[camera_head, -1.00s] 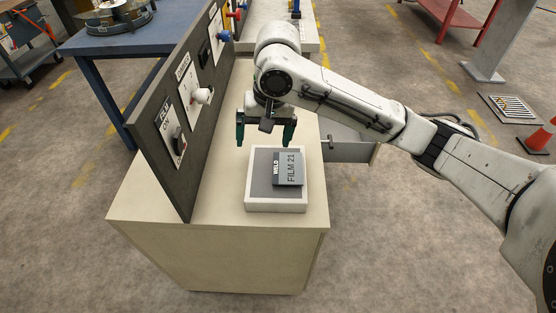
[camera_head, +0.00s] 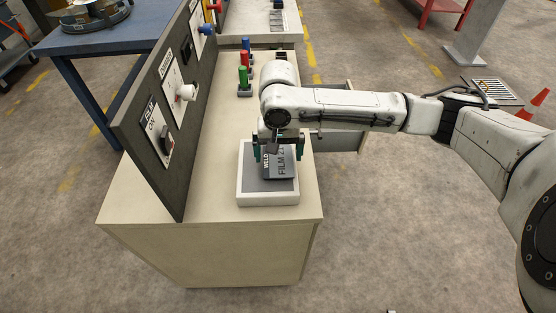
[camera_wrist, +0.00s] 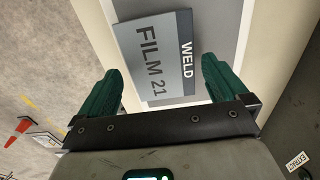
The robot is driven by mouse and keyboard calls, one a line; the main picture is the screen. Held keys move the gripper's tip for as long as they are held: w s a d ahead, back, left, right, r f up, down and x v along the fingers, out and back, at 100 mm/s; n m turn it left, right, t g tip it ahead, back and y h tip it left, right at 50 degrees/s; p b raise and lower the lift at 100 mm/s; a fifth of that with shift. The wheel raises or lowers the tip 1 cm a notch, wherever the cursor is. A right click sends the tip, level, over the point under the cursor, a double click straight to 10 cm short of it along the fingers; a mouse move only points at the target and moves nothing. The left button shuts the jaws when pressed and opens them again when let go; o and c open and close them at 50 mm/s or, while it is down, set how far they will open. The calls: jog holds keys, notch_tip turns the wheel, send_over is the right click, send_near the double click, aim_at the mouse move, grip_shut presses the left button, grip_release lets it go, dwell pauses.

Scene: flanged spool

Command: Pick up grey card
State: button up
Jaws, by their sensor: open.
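The grey card (camera_head: 279,164), lettered "WELD" and "FILM 21", lies on a white tray (camera_head: 268,198) with a grey inner surface, on the beige cabinet top. In the wrist view the card (camera_wrist: 153,58) shows beyond my fingertips. My gripper (camera_head: 279,155) is over the far part of the card, one green finger at each side of it. In the wrist view my gripper (camera_wrist: 163,78) is open and the gap between its fingers is empty. I cannot tell the exact height of the fingertips above the card.
A dark upright panel (camera_head: 160,110) with switches and a white knob (camera_head: 186,92) stands along the left of the cabinet top. Green, red and blue pegs (camera_head: 244,75) stand behind. An open drawer (camera_head: 342,140) juts out at the right. The front cabinet top (camera_head: 200,203) is clear.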

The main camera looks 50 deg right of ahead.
jog(key=shift+f, duration=0.9)
jog(key=c, duration=1)
jog(key=shift+o, duration=0.2)
jog(key=shift+a+r, duration=0.1)
